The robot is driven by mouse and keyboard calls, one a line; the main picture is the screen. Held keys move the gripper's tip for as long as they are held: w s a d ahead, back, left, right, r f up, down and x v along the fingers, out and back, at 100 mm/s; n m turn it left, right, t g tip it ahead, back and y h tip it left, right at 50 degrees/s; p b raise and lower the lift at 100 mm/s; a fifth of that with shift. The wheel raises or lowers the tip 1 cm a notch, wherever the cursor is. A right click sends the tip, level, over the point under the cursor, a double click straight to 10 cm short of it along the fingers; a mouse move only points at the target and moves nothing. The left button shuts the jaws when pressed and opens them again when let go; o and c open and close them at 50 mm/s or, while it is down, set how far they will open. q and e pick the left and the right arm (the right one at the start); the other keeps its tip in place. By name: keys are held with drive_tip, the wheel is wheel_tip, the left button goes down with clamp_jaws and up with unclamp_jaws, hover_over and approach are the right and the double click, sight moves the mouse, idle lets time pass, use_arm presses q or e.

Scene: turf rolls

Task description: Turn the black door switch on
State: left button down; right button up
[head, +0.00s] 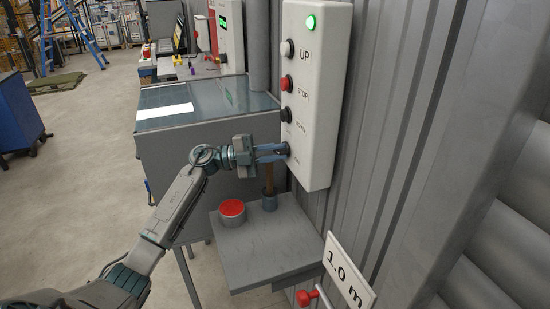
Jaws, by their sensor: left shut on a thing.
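A white control panel (322,105) is on the grey ribbed wall. The black door switch (287,149) sits low on the panel, mostly hidden by my fingertips. My left gripper (273,152) reaches it from the left and is shut on it. The switch's turned position cannot be made out. My right gripper is not in view.
Below my left gripper a grey shelf (262,250) carries a red-topped round button (232,210) and an upright brown handle (269,180). A grey cabinet (190,165) stands behind my arm. A "1.0 m" sign (347,274) is at lower right. Open floor lies left.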

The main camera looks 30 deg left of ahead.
use_arm(q)
drive_tip(key=shift+f+m+b, duration=0.15)
drive_tip(key=shift+m+b, duration=0.25)
drive_tip(key=shift+m, duration=0.5)
drive_tip(key=shift+m+g+y+b, duration=0.5)
drive_tip(key=shift+m+y+b, duration=0.15)
drive_tip(key=shift+m, duration=0.65)
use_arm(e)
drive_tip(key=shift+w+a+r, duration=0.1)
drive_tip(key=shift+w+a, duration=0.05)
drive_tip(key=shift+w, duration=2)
use_arm(q)
drive_tip(key=c, duration=1.4)
unclamp_jaws()
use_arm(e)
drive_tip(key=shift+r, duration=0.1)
